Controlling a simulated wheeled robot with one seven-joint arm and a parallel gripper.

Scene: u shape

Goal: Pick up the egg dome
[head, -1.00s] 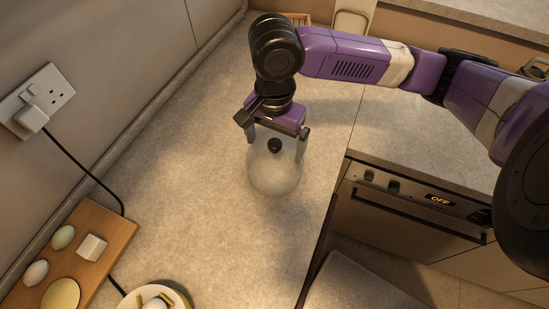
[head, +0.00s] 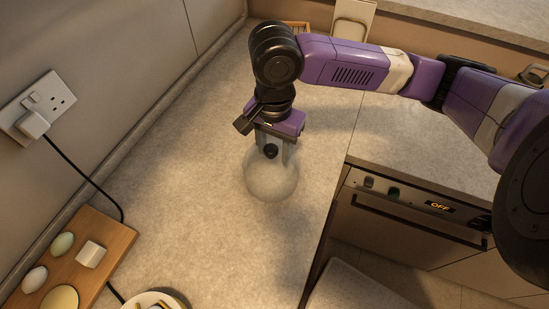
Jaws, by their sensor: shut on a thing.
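The egg dome (head: 271,181) is a translucent, rounded cover with a dark knob (head: 270,151) on top, in the middle of the head view. It is at the countertop; whether its rim touches the surface is hard to tell. My gripper (head: 271,148) is above the dome, pointing down, with its fingers closed in on the knob. The fingers partly hide the knob and the dome's top.
The pale countertop (head: 200,190) is clear around the dome. At lower left are a wooden board (head: 112,237) with eggs and a white block, and a plate (head: 133,304) at the bottom edge. A wall socket (head: 40,105) has a cable. An oven (head: 400,215) is at right.

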